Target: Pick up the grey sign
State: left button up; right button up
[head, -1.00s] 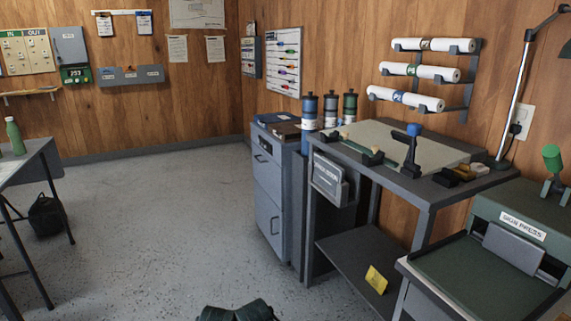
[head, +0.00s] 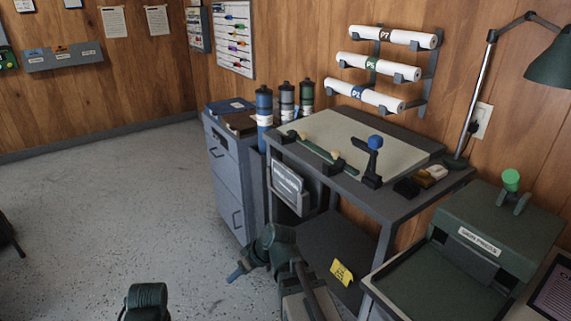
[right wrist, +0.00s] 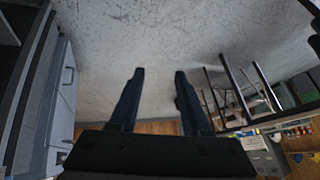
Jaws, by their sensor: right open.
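A grey sign (head: 288,179) with pale lettering, too small to read, sits upright in a holder on the left end of the workbench in the head view. My right gripper (head: 236,274) is below and to the left of the sign in the head view, apart from it. In the right wrist view its two fingers (right wrist: 159,74) are spread, with only floor and wall showing between them. The sign does not show clearly in the right wrist view.
The workbench (head: 405,207) carries a cutting board and small tools. A grey drawer cabinet (head: 228,185) stands left of it. A yellow tag (head: 342,272) is by the lower shelf. A green sign press (head: 490,240) stands at right.

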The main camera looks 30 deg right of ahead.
jog(key=w+d+r+m+t+h+p, duration=0.1)
jog(key=w+d+r+t+p, duration=0.15)
jog(key=d+r, duration=0.5)
jog(key=w+d+r+m+t+p, duration=0.1)
jog(key=d+r+t+p, duration=0.25)
jog(key=d+r, duration=0.4)
jog(key=m+t+h+p, duration=0.1)
jog(key=t+h+p, duration=0.2)
send_near(299, 178)
jog(key=w+d+f, duration=0.1)
jog(key=w, duration=0.1)
pick_arm(q)
notch_tip(299, 178, up, 8)
jog(key=b, duration=0.3)
jog(key=shift+r, duration=0.15)
pick_arm(e)
jog(key=shift+g, duration=0.3)
jog(key=shift+x, duration=4.45)
jog(key=shift+w+a, duration=0.1)
jog(key=shift+w, duration=0.05)
jog(key=x, duration=0.1)
jog(key=b+x, duration=0.1)
jog(key=x, duration=0.3)
jog(key=shift+w+a+r, duration=0.15)
jog(key=shift+a+r, duration=0.1)
jog(key=shift+a, duration=0.1)
pick_arm(q)
jog(key=shift+f, duration=0.75)
pick_arm(e)
grip_shut()
